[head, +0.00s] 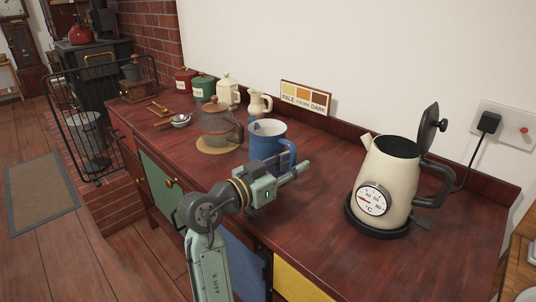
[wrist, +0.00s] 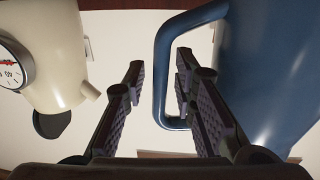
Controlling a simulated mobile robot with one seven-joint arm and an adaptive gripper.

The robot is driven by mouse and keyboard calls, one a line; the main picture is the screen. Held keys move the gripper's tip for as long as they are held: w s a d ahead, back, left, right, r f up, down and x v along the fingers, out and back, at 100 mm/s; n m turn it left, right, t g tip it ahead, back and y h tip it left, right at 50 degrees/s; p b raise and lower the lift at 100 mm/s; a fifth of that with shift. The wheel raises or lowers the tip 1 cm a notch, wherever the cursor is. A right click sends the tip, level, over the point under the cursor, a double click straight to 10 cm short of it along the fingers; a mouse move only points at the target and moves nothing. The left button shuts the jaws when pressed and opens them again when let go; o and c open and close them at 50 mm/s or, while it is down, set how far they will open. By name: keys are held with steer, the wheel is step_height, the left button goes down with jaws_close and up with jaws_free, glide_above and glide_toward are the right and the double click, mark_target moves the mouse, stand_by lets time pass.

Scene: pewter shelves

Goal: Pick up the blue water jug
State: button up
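The blue water jug (head: 264,136) stands upright on the dark red counter, left of the kettle in the head view. Its handle faces right, partly behind my gripper (head: 299,168). In the wrist view the jug's blue body (wrist: 262,75) fills the right side. There its handle (wrist: 161,75) appears between the two fingertips of my gripper (wrist: 160,62), with a gap to each finger. My gripper is open and holds nothing. I cannot tell how deep the handle lies between the fingers.
A cream kettle (head: 390,180) with a dial and raised lid stands on a black base to the right. A lidded glass pot (head: 214,125) stands left of the jug. Canisters and a small pitcher (head: 259,101) stand behind. Counter between jug and kettle is clear.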

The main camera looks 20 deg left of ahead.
jaws_close()
stand_by(0.6)
